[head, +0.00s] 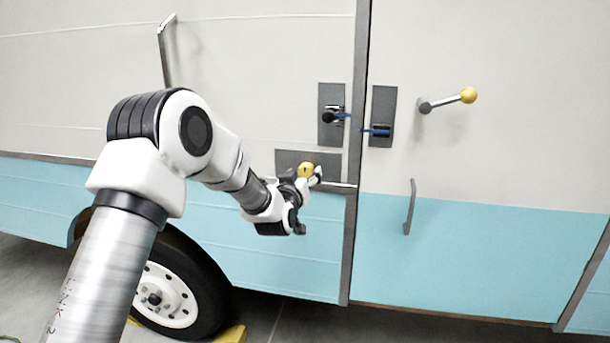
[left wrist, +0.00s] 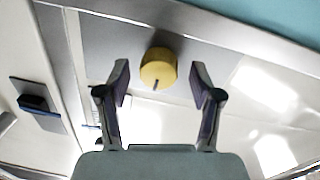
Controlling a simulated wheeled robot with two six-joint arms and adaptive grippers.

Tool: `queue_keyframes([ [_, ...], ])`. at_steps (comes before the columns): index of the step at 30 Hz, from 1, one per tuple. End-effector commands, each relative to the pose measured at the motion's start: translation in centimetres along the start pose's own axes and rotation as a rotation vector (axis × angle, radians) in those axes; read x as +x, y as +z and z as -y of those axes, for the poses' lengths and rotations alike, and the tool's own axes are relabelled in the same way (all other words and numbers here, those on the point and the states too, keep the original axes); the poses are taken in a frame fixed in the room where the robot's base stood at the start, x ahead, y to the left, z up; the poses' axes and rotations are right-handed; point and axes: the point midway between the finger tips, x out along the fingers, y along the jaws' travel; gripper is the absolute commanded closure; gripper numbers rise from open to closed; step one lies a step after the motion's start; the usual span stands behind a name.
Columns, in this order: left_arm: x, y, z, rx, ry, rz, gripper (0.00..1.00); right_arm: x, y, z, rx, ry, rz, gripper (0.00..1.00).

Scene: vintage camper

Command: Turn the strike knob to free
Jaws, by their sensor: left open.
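The strike knob (head: 306,169) is a round yellow knob on a grey plate (head: 285,160) left of the door edge. In the left wrist view the knob (left wrist: 158,68) shows its face with a short dark mark toward the lower edge of the picture. My left gripper (head: 305,180) is at the knob, partly overlapping it in the head view. In the left wrist view its two fingers (left wrist: 160,82) are open, one on each side of the knob, with gaps visible. Contact does not show. My right gripper is in no view.
Above the knob are two grey latch plates (head: 331,132) (head: 382,100) with blue-edged parts. A lever with a yellow ball (head: 468,95) sits on the door at right. A grey handle (head: 410,208) is below it. A wheel (head: 180,290) is at lower left.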

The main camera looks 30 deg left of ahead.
Motion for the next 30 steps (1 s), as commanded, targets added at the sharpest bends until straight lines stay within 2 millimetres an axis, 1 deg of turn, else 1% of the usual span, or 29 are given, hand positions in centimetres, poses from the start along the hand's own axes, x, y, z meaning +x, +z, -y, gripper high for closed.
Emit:
queue_keyframes([
  [1, 0.49, 0.03, -0.02, 0.001, 0.000, 0.001, 0.34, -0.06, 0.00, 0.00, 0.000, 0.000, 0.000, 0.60],
  [3, 0.87, -0.01, -0.03, 0.000, 0.001, 0.000, 0.34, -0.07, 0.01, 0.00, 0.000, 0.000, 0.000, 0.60],
  [9, 0.93, 0.06, -0.02, 0.000, 0.001, 0.001, 0.34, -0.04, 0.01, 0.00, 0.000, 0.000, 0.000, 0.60],
  [10, 0.93, 0.06, -0.02, 0.001, 0.001, 0.001, 0.42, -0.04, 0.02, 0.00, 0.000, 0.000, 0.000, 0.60],
  [11, 0.93, 0.07, -0.02, 0.001, 0.001, 0.001, 0.52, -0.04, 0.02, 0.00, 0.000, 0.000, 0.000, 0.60],
  [12, 0.92, 0.07, -0.02, 0.001, 0.001, 0.001, 0.66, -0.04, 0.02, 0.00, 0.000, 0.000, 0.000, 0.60],
  [14, 0.92, 0.07, -0.02, 0.001, 0.000, 0.001, 0.88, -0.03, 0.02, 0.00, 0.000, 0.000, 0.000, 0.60],
  [15, 0.92, 0.07, -0.02, 0.001, 0.000, 0.001, 0.95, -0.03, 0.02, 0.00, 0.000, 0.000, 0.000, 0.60],
  [23, 0.91, 0.04, -0.02, 0.009, 0.000, 0.001, 0.95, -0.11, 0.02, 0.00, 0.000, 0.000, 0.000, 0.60],
  [30, 0.91, -0.04, -0.03, 0.079, -0.001, 0.005, 0.95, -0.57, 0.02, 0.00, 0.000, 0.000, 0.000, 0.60],
])
